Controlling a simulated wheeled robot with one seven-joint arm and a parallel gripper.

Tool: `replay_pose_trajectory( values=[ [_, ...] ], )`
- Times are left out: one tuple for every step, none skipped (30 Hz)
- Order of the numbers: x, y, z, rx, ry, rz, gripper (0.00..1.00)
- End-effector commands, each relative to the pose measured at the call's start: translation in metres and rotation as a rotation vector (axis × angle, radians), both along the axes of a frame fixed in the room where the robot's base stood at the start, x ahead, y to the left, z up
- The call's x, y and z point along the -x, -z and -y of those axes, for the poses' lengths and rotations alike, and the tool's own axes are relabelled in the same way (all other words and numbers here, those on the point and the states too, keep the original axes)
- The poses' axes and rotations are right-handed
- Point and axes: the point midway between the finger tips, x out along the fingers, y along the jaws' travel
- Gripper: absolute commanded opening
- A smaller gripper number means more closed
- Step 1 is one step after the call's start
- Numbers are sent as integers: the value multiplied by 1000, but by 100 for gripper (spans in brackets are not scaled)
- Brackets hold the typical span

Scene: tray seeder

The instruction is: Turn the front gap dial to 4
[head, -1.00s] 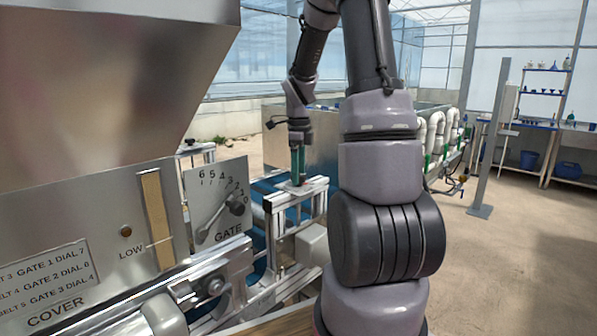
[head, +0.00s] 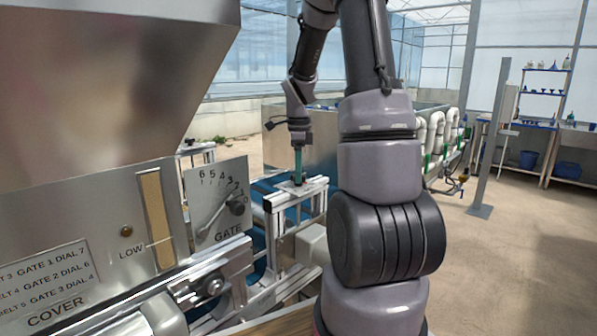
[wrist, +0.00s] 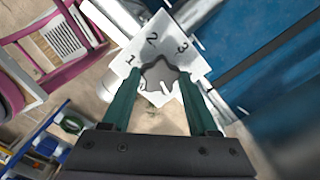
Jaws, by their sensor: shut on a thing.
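The front gap dial's white plate (wrist: 195,68) shows the numbers 1, 2 and 3 in the wrist view. Its grey lobed knob (wrist: 158,74) sits between my green fingers. My gripper (wrist: 160,82) is shut on this knob, one finger on each side. A small pale mark shows at the knob's near edge, but I cannot tell which number the dial is set to. The 4 is not visible. In the head view my gripper (head: 298,180) points down onto the top of a metal frame, where the dial is too small to read.
A hopper panel with a gate scale (head: 215,200) and lever stands left of my gripper. A label (head: 47,280) lists gate dial numbers. The metal frame (head: 283,210) stands over a blue belt. Open floor lies at the right.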

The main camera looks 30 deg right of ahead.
Motion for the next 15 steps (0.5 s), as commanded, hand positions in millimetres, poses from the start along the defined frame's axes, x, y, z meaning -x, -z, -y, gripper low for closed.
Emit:
replay_pose_trajectory(
  values=[
    [-1, -1, 0, 1, -40, 2, 4],
    [-1, -1, 0, 1, -67, 2, 4],
    [-1, -1, -1, 1, -104, 2, 4],
    [-1, -1, 0, 1, -133, 2, 4],
    [-1, -1, 0, 1, -161, 2, 4],
    [0, -1, 0, 1, -200, 2, 4],
    [-1, -1, 0, 1, -228, 2, 4],
    [-1, -1, 0, 1, -258, 2, 4],
    [-1, -1, 0, 1, -297, 2, 4],
    [-1, -1, 0, 1, -325, 2, 4],
    [-1, -1, 0, 1, -353, 2, 4],
    [-1, -1, 0, 1, -390, 2, 4],
    [-1, -1, 0, 1, -417, 2, 4],
    [-1, -1, 0, 1, -444, 2, 4],
    [-1, -1, 0, 1, -479, 2, 4]
  ],
)
